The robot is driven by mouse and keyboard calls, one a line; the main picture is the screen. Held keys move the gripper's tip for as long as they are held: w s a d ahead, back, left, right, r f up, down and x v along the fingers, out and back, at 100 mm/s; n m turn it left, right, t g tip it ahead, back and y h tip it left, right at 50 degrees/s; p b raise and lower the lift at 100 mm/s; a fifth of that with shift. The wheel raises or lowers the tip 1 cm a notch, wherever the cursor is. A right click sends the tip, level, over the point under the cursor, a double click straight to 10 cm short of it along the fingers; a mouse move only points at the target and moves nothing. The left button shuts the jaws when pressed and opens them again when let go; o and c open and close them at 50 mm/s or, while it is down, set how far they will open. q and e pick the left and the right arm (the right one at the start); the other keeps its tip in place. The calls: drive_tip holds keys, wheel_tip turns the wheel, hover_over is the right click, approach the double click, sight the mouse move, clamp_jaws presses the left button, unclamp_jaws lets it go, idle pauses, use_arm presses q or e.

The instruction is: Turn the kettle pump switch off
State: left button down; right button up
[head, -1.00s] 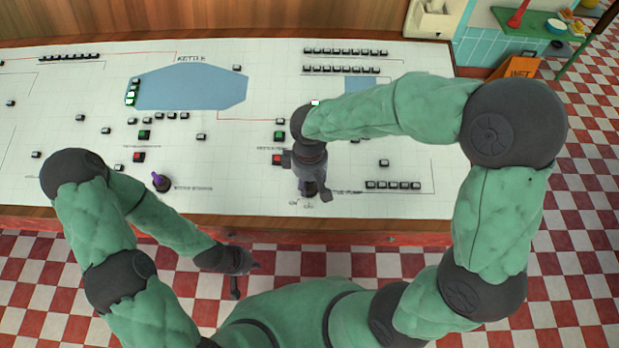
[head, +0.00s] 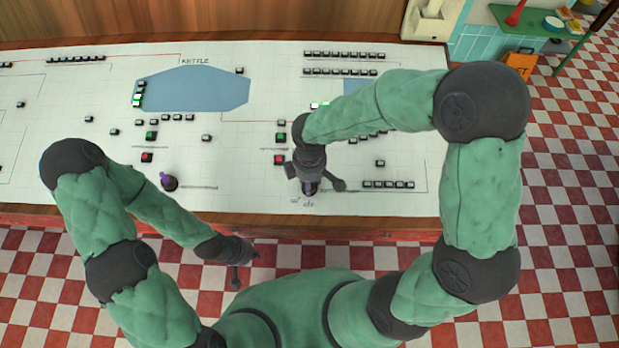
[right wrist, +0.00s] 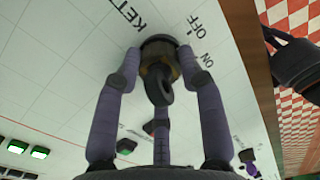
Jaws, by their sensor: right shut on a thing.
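The kettle pump switch is a dark round base with a brass collar and a dark stub (right wrist: 158,82) in the right wrist view. It stands near the panel's front edge, beside printed ON and OFF marks. My right gripper (head: 312,186) is over it, and its purple-grey fingers (right wrist: 160,88) close around the switch from several sides. The fingers hide part of the lever, so I cannot tell its exact tilt. My left gripper (head: 246,268) is empty and open in front of the panel's edge, its fingertips apart.
The white panel (head: 240,180) carries a blue kettle drawing (head: 195,88), several small buttons and lamps. Another switch with a purple handle (head: 169,182) stands left of my right gripper. A wooden front edge (head: 380,222) borders the panel. Checkered floor lies beyond.

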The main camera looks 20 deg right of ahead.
drive_tip(key=shift+n+p, duration=0.35)
drive_tip(key=shift+n, duration=0.15)
idle(0.4)
drive_tip(key=o, duration=1.2)
drive_tip(key=shift+c, duration=0.2)
wheel_tip(320, 180, up, 12)
